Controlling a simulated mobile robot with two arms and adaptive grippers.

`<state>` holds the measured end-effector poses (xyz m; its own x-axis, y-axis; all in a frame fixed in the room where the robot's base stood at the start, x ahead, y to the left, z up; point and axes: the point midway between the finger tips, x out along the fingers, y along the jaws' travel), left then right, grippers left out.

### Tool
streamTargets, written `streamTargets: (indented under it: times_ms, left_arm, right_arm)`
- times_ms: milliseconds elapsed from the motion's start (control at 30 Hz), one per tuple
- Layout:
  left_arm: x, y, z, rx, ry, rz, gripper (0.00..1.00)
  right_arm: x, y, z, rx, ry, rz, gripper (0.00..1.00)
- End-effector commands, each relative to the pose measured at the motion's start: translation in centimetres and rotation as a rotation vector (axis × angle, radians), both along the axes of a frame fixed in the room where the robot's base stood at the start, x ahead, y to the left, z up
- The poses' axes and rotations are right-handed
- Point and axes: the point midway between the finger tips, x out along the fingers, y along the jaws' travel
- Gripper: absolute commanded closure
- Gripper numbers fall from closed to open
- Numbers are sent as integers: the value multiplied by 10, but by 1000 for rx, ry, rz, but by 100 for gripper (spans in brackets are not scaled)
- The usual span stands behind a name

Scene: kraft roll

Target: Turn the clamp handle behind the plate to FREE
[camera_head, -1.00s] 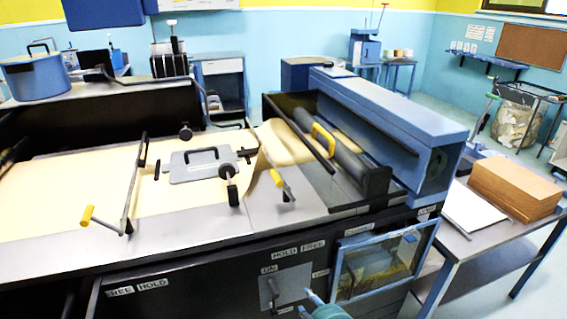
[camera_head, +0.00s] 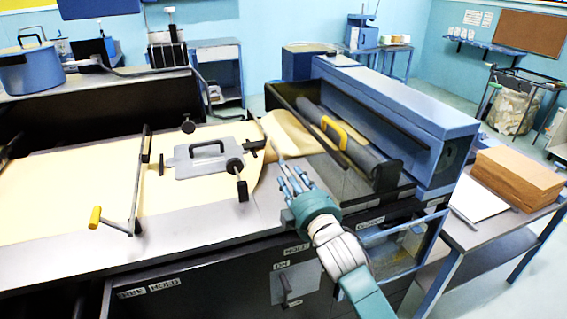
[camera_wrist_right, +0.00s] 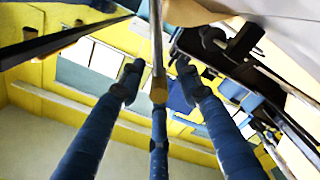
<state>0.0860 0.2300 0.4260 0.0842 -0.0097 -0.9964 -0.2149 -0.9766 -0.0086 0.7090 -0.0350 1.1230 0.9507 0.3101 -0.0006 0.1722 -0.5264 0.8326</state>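The grey plate (camera_head: 208,160) with a black handle lies on the cream paper. To its right, a thin metal lever (camera_head: 273,140) runs down toward my right gripper (camera_head: 292,177); its lower end is hidden behind the fingers. In the right wrist view the blue fingers (camera_wrist_right: 157,80) are extended and spread. A metal rod (camera_wrist_right: 157,45) with a yellowish part passes between them; I cannot tell whether they touch it. My left gripper is not in view.
A dark roller (camera_head: 345,145) with a yellow handle lies beside the blue housing (camera_head: 400,105) at the right. Black knobs (camera_head: 235,165) stand close to the plate. A side table (camera_head: 475,225) carries a brown stack (camera_head: 520,175).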

Motion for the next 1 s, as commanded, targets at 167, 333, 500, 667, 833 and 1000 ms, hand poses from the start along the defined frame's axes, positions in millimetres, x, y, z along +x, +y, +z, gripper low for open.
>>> streamTargets:
  times_ms: [167,333,500,667,833,1000]
  left_arm:
    - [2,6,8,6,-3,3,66]
    - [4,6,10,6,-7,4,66]
    - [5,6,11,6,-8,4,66]
    - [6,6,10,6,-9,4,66]
    - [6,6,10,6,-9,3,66]
    - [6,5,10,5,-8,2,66]
  right_arm:
    - [27,9,2,1,0,0,66]
    - [41,13,1,1,0,0,66]
    - [45,14,0,1,0,0,66]
    - [45,14,-1,1,0,0,66]
    - [45,14,-1,1,0,0,92]
    - [44,14,-1,1,1,1,100]
